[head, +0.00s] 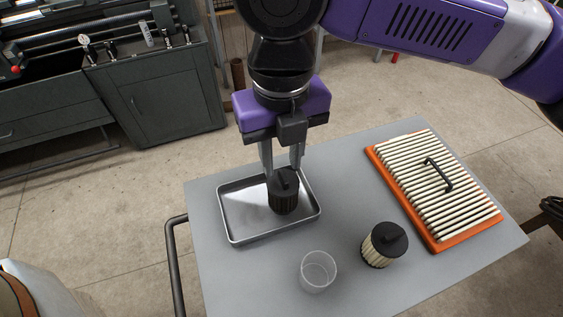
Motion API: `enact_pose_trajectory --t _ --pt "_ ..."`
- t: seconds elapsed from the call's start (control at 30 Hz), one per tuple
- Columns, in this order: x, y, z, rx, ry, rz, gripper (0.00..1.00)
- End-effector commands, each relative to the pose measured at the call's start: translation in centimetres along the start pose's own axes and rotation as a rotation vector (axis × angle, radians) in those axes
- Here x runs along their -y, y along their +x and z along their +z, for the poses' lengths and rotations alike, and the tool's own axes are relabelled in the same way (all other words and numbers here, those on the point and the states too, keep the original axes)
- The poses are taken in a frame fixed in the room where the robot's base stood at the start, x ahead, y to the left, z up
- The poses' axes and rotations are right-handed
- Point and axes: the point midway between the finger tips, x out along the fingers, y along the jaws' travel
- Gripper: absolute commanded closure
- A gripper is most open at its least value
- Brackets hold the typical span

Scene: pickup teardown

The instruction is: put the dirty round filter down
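The dirty round filter (285,197) is a dark, pleated cylinder with a black top and a raised handle. In the head view it appears upright, over the floor of the shallow metal tray (228,226), towards its right side. My gripper (283,172) points straight down at the filter's top. Its two fingers stand apart, one on each side of the handle. I cannot tell whether the fingertips touch the filter. Whether the filter's base rests on the tray floor is also unclear.
A cleaner round filter (378,250) with a black cap stands on the grey table (350,180) right of the tray. A clear cup (318,271) stands near the front. A flat pleated filter (437,188) with an orange frame lies at the right. Dark cabinets (165,103) stand behind.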

Motion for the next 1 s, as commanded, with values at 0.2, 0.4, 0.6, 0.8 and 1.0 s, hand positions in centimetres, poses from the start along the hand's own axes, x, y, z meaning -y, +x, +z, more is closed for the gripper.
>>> enact_pose_trajectory --t 0.2,0.4,0.6,0.8,1.0 --pt "0.0 -4.7 0.1 0.002 0.001 0.002 0.70" --pt "-0.1 -8.0 0.1 0.002 0.000 0.001 0.70" --pt "0.0 -9.4 0.0 0.000 0.000 0.001 0.70" --pt "0.0 -9.6 0.0 0.000 0.000 0.001 0.70" --pt "0.0 -9.6 0.0 0.000 0.000 0.001 0.70"
